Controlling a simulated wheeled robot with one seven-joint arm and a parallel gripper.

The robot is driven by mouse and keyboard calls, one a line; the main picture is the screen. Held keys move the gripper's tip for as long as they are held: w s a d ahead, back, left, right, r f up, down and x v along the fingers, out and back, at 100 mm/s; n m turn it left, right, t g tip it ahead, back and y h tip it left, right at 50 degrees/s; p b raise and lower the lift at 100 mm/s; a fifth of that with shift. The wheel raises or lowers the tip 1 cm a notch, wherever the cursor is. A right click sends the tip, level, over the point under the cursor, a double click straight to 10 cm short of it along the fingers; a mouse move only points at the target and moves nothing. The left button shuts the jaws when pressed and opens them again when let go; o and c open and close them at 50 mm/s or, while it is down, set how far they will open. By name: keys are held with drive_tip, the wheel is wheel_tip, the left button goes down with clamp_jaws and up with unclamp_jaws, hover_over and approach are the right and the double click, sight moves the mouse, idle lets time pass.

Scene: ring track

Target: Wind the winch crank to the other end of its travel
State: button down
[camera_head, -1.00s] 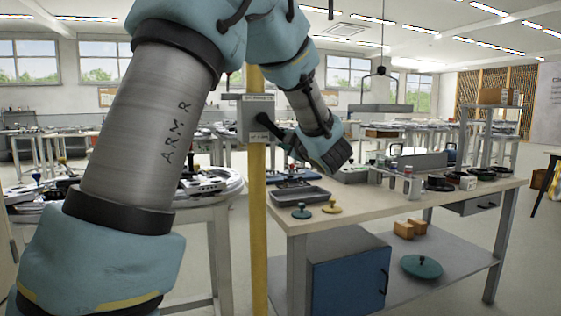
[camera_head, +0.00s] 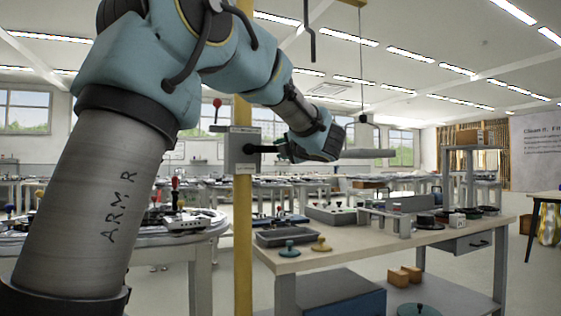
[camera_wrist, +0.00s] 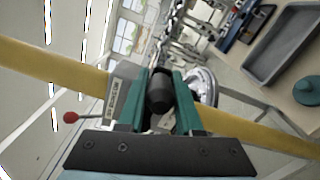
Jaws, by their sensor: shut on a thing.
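The winch is a grey box (camera_head: 243,152) fixed to a yellow post, seen in the head view left of centre. Its dark crank (camera_head: 263,149) sticks out to the right of the box. My gripper (camera_head: 284,150) is beside the box at about its height, shut on the crank's handle. In the wrist view the dark round handle (camera_wrist: 159,92) sits between the two green fingers of my gripper (camera_wrist: 160,100). The grey box (camera_wrist: 122,92) shows behind them on the yellow post (camera_wrist: 50,68). The crank's inner end is partly hidden by the fingers.
A red-knobbed lever (camera_head: 217,104) stands up from the winch box. A workbench (camera_head: 350,250) with a grey tray (camera_head: 283,234), a green knobbed disc (camera_head: 289,249) and a yellow one (camera_head: 321,245) stands right of the post. A hook (camera_head: 363,119) hangs from a line above.

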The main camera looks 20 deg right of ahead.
drive_tip(key=shift+r+n, duration=0.25)
drive_tip(key=shift+n, duration=0.05)
drive_tip(key=c, duration=0.6)
unclamp_jaws()
drive_tip(key=shift+s, duration=0.1)
drive_tip(key=s, duration=0.3)
drive_tip(key=s+d, duration=0.1)
drive_tip(key=s, duration=0.3)
drive_tip(key=s+b, duration=0.1)
drive_tip(key=s, duration=0.2)
drive_tip(key=shift+s+d, duration=0.15)
drive_tip(key=shift+s, duration=0.15)
